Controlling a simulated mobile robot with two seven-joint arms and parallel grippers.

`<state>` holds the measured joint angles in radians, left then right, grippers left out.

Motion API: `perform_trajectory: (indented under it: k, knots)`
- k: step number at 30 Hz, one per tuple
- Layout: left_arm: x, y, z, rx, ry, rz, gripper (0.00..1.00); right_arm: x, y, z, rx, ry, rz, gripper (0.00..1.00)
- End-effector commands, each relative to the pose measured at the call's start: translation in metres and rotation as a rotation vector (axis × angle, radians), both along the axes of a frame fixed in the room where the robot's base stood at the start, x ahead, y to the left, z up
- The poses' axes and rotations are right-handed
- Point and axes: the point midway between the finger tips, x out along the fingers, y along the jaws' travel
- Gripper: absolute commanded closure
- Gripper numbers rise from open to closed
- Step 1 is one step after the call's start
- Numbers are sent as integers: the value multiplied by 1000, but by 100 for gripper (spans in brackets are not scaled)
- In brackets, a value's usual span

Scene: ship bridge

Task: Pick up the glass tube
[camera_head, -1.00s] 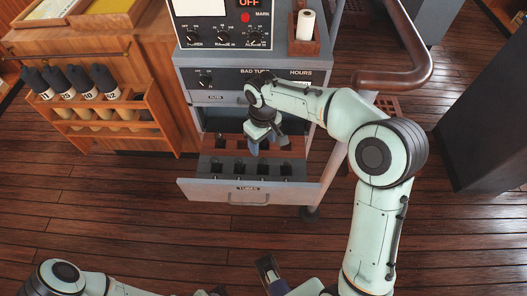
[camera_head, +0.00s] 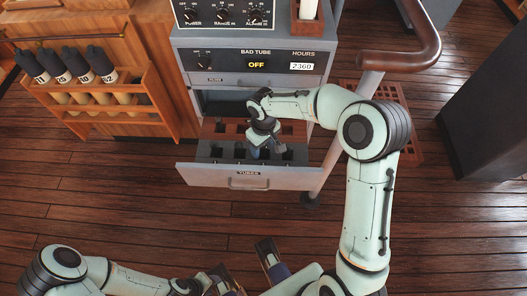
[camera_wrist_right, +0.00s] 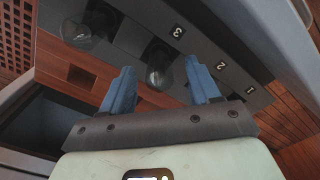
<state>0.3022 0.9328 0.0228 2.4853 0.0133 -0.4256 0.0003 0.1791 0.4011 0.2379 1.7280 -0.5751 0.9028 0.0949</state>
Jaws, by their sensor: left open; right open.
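An open grey drawer (camera_head: 249,182) holds a row of dark slots. In the right wrist view, a rounded clear glass tube (camera_wrist_right: 160,76) sits in a slot, and a second glass shape (camera_wrist_right: 88,28) shows at upper left. My right gripper (camera_head: 262,146) is over the drawer in the head view. In the right wrist view its blue fingers (camera_wrist_right: 160,64) are apart, with the glass tube framed between them; I cannot tell how far above it they are. My left gripper (camera_head: 243,262) is open and empty at the bottom of the head view, away from the drawer.
Number labels 3, 2 and 1 (camera_wrist_right: 222,67) line the drawer. A wooden rack (camera_head: 95,100) with dark-capped bottles stands left. A curved handrail (camera_head: 415,50) is at right. The floor in front is clear.

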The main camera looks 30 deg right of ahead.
Motion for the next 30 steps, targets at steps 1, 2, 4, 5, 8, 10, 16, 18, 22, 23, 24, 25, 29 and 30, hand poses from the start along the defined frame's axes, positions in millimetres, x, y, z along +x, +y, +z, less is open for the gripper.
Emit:
perform_trajectory:
  k: [1, 2, 4, 5, 8, 10, 16, 18, 22, 23, 24, 25, 29, 30]
  knots:
    - [1, 0, -3, 1, -2, 1, 57, -1, 0, -11, 1, 4, -1, 39]
    - [1, 0, -3, 0, -3, 1, 57, -1, 0, -15, 0, 4, -1, 39]
    - [1, 0, -4, 1, -5, 1, 57, 0, 0, -21, 0, 2, 0, 39]
    - [2, 0, -4, 1, -5, 1, 57, 0, 0, -22, 0, 1, 0, 39]
    - [2, 0, -3, 1, -6, 1, 57, 0, 0, -22, 0, 0, 0, 39]
    - [2, 0, -3, 1, -6, 1, 57, 0, 0, -22, 0, 0, 0, 39]
    - [1, 0, -3, 1, -5, 1, 57, 0, 0, -22, 0, 0, 0, 94]
    - [1, 0, -3, 1, -5, 1, 57, 0, 0, -22, 0, 0, 0, 99]
    - [1, 0, -3, 1, -5, 1, 57, 0, 0, -21, 0, 0, 0, 99]
    - [1, 0, -3, 1, -5, 1, 57, 0, 0, -21, 0, 0, 0, 99]
    - [1, 0, -3, 1, -5, 1, 57, 0, 0, -21, 0, 0, 0, 99]
    - [1, 0, -3, 1, -5, 1, 57, 0, 0, -20, 0, 0, 0, 99]
    - [1, 0, -1, 0, -3, 1, 57, 1, 0, -9, -1, -3, -1, 99]
    - [0, 0, 0, 0, -1, 0, 57, 1, 0, -3, 0, -3, -2, 99]
